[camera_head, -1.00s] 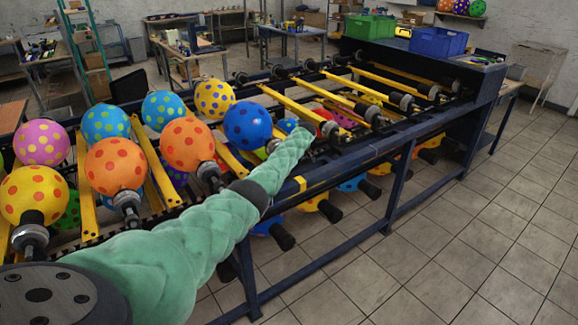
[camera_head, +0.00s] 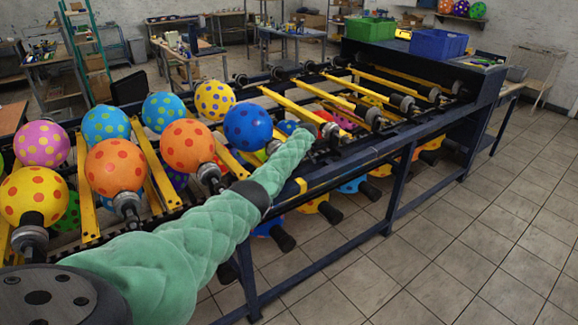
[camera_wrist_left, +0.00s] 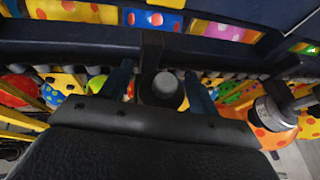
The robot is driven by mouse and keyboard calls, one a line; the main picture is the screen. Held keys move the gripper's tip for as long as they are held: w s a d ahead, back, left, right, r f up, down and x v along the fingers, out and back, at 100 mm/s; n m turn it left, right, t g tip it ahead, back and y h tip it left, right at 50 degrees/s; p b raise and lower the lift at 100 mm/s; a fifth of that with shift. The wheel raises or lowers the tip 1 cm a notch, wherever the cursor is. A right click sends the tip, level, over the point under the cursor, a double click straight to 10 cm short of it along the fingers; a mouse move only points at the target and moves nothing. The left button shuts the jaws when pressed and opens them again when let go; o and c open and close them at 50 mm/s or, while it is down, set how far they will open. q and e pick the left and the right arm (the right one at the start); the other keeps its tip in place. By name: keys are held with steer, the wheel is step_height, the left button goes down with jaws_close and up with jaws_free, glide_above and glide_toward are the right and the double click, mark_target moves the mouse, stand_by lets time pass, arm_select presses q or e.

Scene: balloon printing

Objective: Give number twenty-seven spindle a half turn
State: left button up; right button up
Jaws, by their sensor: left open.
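In the left wrist view my left gripper (camera_wrist_left: 160,78) is open, with one dark finger on each side of a dark spindle with a round grey end (camera_wrist_left: 166,84). The spindle stands between the fingers, and I see a gap on both sides. Whether the fingers touch it deeper down I cannot tell. No number is readable, so I cannot confirm it is number twenty-seven. In the head view my green-sleeved left arm reaches to the near edge of the balloon rack (camera_head: 345,158) and hides the gripper and this spindle. My right gripper is not in view.
An orange dotted balloon (camera_wrist_left: 274,135) on another spindle (camera_wrist_left: 268,112) is close on the right in the wrist view. A blue dotted balloon (camera_head: 248,127) stands just behind my arm in the head view. Blue (camera_head: 438,43) and green (camera_head: 371,29) crates sit at the far end. The tiled floor (camera_head: 470,235) is clear.

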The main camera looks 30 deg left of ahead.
arm_select(q)
steer(key=shift+d+r, duration=0.15)
steer(key=shift+r, duration=0.1)
steer(key=b+v, duration=0.2)
steer(key=v, duration=0.3)
steer(key=shift+d+r, duration=0.15)
steer(key=shift+r, duration=0.2)
steer(key=shift+d+r, duration=0.2)
steer(key=shift+r, duration=0.25)
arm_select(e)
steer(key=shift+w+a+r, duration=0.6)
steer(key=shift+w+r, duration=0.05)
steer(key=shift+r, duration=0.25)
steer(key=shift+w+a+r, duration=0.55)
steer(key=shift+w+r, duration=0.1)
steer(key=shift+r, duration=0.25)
